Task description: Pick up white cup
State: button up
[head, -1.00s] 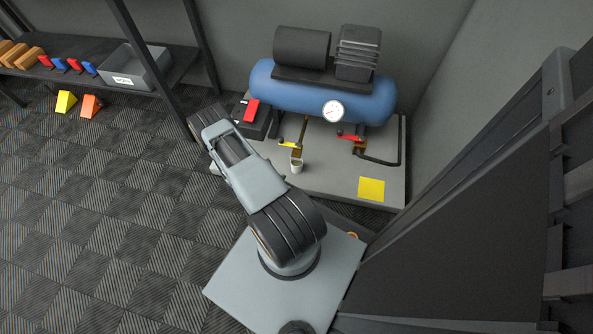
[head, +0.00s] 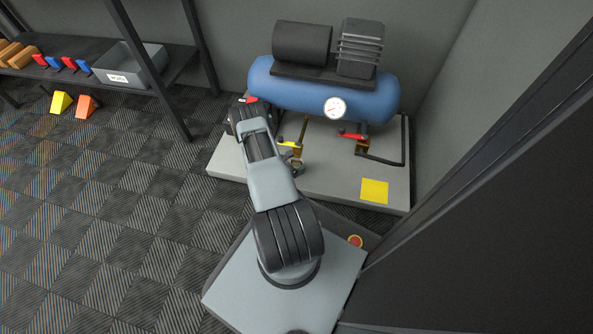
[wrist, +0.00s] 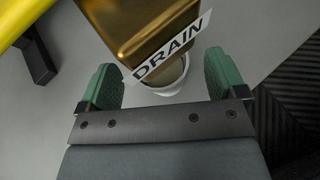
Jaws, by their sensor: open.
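The white cup (wrist: 166,91) shows in the wrist view as a pale round rim and wall between my fingers. A brass block (wrist: 148,25) with a white DRAIN label (wrist: 172,47) covers much of it. My gripper (wrist: 160,64) is open, with one green finger on each side of the cup. I cannot tell whether either finger touches it. In the head view my arm reaches over the platform, and the cup's area by the yellow-handled valve (head: 290,144) is cluttered and hard to make out.
The blue compressor tank (head: 322,92) with its gauge (head: 335,107) stands behind on the grey platform (head: 330,178). A red-handled valve (head: 353,136) and pipe are to the right. A yellow square (head: 374,191) marks the front right. A shelf with a grey bin (head: 128,66) is at left.

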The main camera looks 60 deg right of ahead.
jog(key=shift+s+d+f, duration=0.1)
jog(key=shift+d+f, duration=0.05)
jog(key=shift+d, duration=0.15)
jog(key=c, duration=1)
